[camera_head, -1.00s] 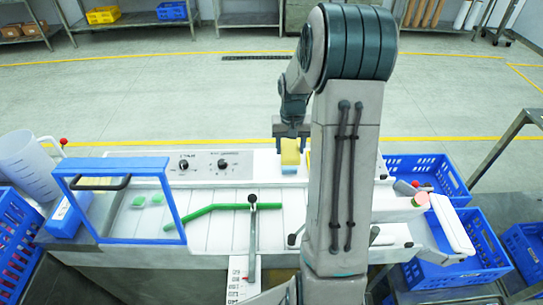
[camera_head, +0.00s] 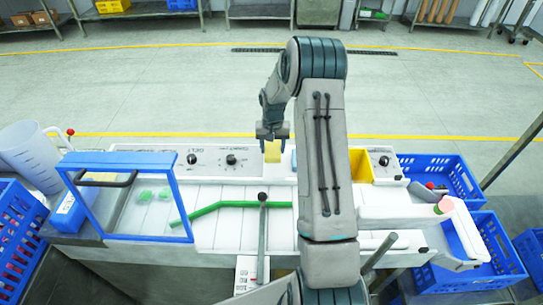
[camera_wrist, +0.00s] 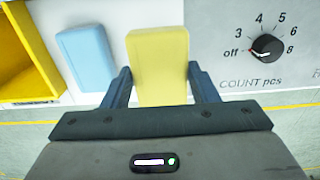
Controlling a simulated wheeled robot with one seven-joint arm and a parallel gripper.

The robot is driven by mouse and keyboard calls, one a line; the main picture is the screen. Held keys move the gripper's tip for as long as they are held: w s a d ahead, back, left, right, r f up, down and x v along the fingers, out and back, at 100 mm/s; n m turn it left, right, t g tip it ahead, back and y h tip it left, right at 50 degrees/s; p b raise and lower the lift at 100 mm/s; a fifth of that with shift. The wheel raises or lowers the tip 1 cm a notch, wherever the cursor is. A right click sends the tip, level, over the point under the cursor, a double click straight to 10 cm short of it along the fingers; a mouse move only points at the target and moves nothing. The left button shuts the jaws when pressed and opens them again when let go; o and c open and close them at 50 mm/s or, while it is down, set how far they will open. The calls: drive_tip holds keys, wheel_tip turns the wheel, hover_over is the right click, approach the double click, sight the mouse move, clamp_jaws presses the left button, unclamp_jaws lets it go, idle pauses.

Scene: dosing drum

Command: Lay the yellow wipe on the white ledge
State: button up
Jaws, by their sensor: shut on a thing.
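The yellow wipe (camera_head: 272,151) is a soft-edged block between the fingers of my gripper (camera_head: 272,132). In the wrist view the yellow wipe (camera_wrist: 157,62) sits between both fingertips of my gripper (camera_wrist: 162,82), which is shut on it. The white ledge (camera_wrist: 107,18) seems to be the pale surface around the wipe, left of the grey dial panel. I cannot tell whether the wipe touches it. A light blue wipe (camera_wrist: 85,58) lies just left of the yellow one, apart from it.
A yellow bin (camera_head: 361,166) stands right of my arm; its edge also shows in the wrist view (camera_wrist: 30,55). The dial panel (camera_head: 210,160) is left of my gripper. A blue frame (camera_head: 124,160) and green bar (camera_head: 215,208) are farther left. Blue crates (camera_head: 440,170) stand right.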

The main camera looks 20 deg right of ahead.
sight(271, 155)
drive_tip(key=shift+w+a+f, duration=0.1)
drive_tip(key=shift+w+f, duration=0.05)
drive_tip(key=shift+w, duration=0.1)
drive_tip(key=shift+f, duration=0.25)
drive_tip(key=shift+f+b, duration=0.65)
drive_tip(key=shift+f, duration=1.1)
drive_tip(key=shift+f, duration=0.1)
drive_tip(key=o, duration=0.9)
drive_tip(key=shift+o, duration=0.2)
